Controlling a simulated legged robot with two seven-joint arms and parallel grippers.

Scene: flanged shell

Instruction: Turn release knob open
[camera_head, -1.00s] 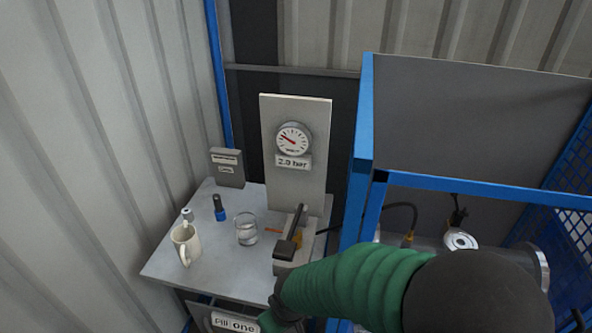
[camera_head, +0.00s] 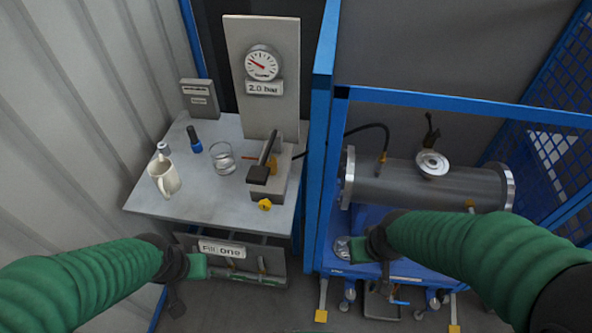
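A small yellow knob (camera_head: 264,205), which looks like the release knob, sits low on the front of the grey hand pump (camera_head: 268,183) near the table's front edge. The pump's black lever (camera_head: 262,160) slants above it. My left gripper (camera_head: 188,282) is in front of the table at lower left, below and left of the knob and apart from it. My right gripper (camera_head: 358,250) is right of the knob, in front of the blue frame, also apart from it. The fingers of both are small and partly hidden, so I cannot tell their opening.
A gauge (camera_head: 262,65) reads above a "2.0 bar" label. A blue post (camera_head: 320,150) separates the table from the flanged metal shell (camera_head: 430,186).

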